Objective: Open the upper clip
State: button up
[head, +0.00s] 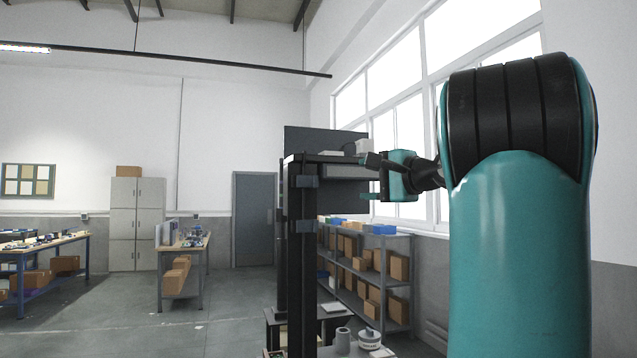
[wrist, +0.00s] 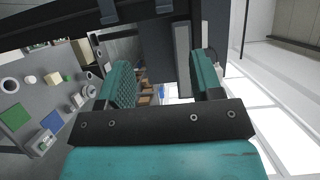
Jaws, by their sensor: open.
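A black upright column (head: 302,262) stands near the middle of the head view, with two blue-grey clips on it. The upper clip (head: 307,181) is close under the column's top and the lower clip (head: 305,227) is below it. In the wrist view the column lies sideways along the top edge, with the upper clip (wrist: 164,6) right of the lower clip (wrist: 109,13). My gripper (head: 369,179) is open and empty, right of the column near the upper clip's height. Its teal fingers (wrist: 160,78) show apart in the wrist view. I cannot tell whether the clips are open.
A dark panel (head: 345,140) rises behind the column top. A low table (head: 340,350) with small objects stands at the column's foot. A shelf rack (head: 385,290) with cardboard boxes is behind, below the windows. Open floor (head: 225,310) lies left of the column.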

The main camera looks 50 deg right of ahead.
jog(key=p, duration=0.7)
send_near(317, 181)
jog(key=w, duration=0.5)
jog(key=w+d, duration=0.1)
jog(key=w, duration=0.2)
jog(key=shift+w+d, duration=0.1)
jog(key=shift+w+d+f, duration=0.1)
jog(key=shift+w+f, duration=0.05)
jog(key=shift+w, duration=0.5)
jog(key=c, duration=0.9)
